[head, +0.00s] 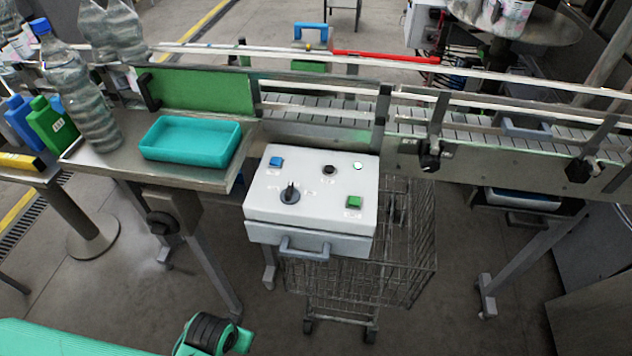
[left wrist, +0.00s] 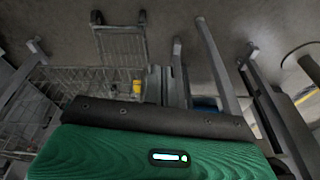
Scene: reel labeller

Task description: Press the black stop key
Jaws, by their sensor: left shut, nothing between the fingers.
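The control box (head: 312,222) is pale grey with a sloped top and a handle on its front, and it stands in front of the conveyor. A small black key (head: 329,169) is on its top, towards the back and just right of the middle. Nothing covers it. Part of my left arm (head: 210,335) shows low in the head view, well short of the box. Neither gripper's fingers show in either view.
A teal tray (head: 190,156) sits on the metal table left of the box. Large bottles (head: 82,100) stand further left. The conveyor (head: 470,158) runs behind and to the right. A wire cart (head: 410,245) stands below the box. The floor in front is open.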

